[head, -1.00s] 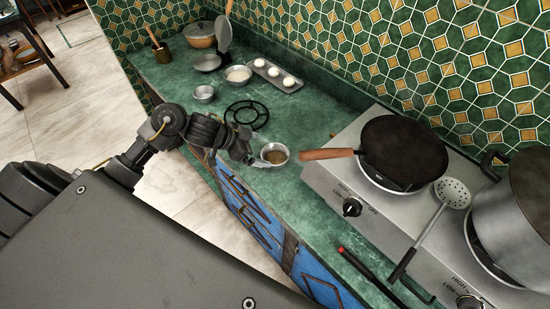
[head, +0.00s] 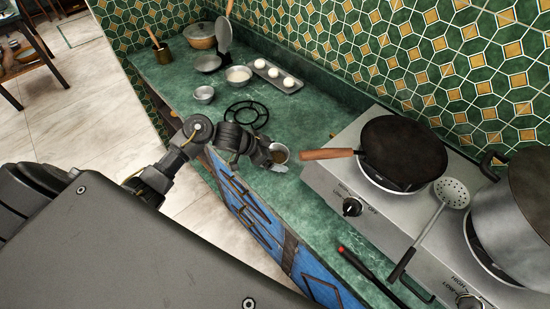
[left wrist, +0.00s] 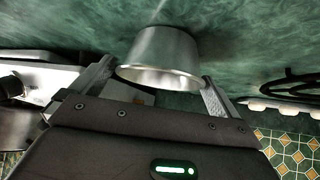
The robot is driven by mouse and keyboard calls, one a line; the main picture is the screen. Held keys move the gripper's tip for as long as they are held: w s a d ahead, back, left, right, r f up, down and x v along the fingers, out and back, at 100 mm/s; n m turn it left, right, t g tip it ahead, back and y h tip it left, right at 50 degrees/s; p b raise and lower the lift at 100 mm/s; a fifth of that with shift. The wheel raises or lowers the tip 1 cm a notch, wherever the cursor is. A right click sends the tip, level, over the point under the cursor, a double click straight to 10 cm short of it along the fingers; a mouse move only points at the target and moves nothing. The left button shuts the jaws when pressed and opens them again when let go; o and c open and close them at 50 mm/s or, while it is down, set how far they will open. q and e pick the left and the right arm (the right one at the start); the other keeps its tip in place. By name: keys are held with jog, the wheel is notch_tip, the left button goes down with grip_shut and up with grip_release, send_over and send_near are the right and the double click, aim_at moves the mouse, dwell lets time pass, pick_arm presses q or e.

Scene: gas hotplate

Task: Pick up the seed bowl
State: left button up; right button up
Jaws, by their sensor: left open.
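The seed bowl (head: 281,152) is a small metal bowl with brown contents, standing on the green counter to the left of the pan's wooden handle. My left gripper (head: 284,161) is at the bowl and partly covers it in the head view. In the left wrist view the bowl (left wrist: 160,48) sits between the two spread fingers, one on each side. The fingers are open; I cannot tell whether either touches the bowl wall. My right gripper is in neither view.
A black pan (head: 402,152) sits on the hotplate (head: 335,187) just right of the bowl, its wooden handle (head: 328,154) close by. A black trivet ring (head: 246,115) lies behind my gripper. A small metal bowl (head: 204,94) and an egg tray (head: 274,76) stand farther back.

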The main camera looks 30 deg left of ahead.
pick_arm(q)
jog(key=shift+x, duration=1.25)
jog(key=shift+r, duration=0.1)
jog(key=c, duration=1)
jog(key=shift+r, duration=0.1)
